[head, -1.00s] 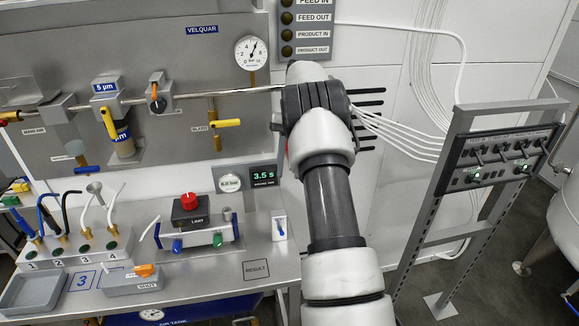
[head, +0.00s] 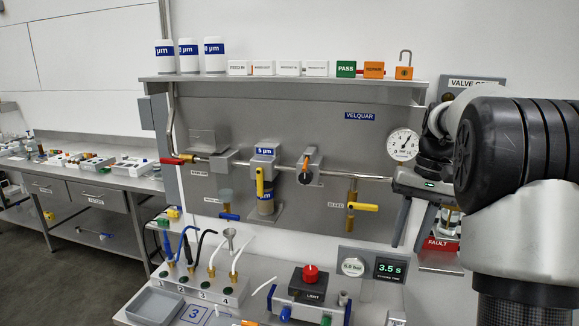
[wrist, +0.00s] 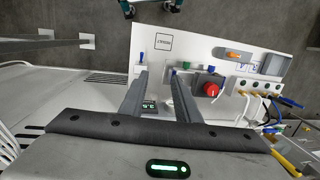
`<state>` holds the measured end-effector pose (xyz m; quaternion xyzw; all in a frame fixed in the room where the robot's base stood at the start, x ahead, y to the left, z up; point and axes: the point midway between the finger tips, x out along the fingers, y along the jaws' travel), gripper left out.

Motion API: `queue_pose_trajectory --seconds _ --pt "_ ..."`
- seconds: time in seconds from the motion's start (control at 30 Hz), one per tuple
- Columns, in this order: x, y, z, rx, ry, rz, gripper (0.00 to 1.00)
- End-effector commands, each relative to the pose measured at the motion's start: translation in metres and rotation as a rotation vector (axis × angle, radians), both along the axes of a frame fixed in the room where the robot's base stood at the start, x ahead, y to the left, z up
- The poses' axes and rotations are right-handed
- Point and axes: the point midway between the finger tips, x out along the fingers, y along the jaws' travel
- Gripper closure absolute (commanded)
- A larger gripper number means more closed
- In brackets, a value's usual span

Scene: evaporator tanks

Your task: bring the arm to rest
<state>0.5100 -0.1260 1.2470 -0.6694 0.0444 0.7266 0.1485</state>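My arm (head: 530,215) is folded in close at the right side of the head view. My gripper (head: 410,246) hangs to the right of the gauge, fingers pointing down. In the wrist view my gripper (wrist: 160,73) has its two fingers apart with nothing held between them. The bench with the timer display (wrist: 150,105) lies below and beyond the fingers, with clear space between. The arm hides part of the wall and the sign behind it.
The back panel carries a pressure gauge (head: 403,145), pipe and yellow bleed valve (head: 362,207). A shelf (head: 270,80) with cartridges and tags runs above. The bench holds a red-knobbed box (head: 310,280) and a timer (head: 389,268). A red fault tray (head: 440,244) sits behind the gripper.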

Motion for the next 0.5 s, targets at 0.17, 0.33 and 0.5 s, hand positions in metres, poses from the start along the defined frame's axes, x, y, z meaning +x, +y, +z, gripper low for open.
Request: queue_pose_trajectory --seconds 0.17,0.33,0.5 --pt "-0.058 0.047 0.045 -0.060 -0.144 0.054 0.70" --pt "-0.121 0.083 0.060 -0.114 -0.282 0.109 0.70" --pt "-0.182 0.110 0.051 -0.162 -0.420 0.168 0.70"
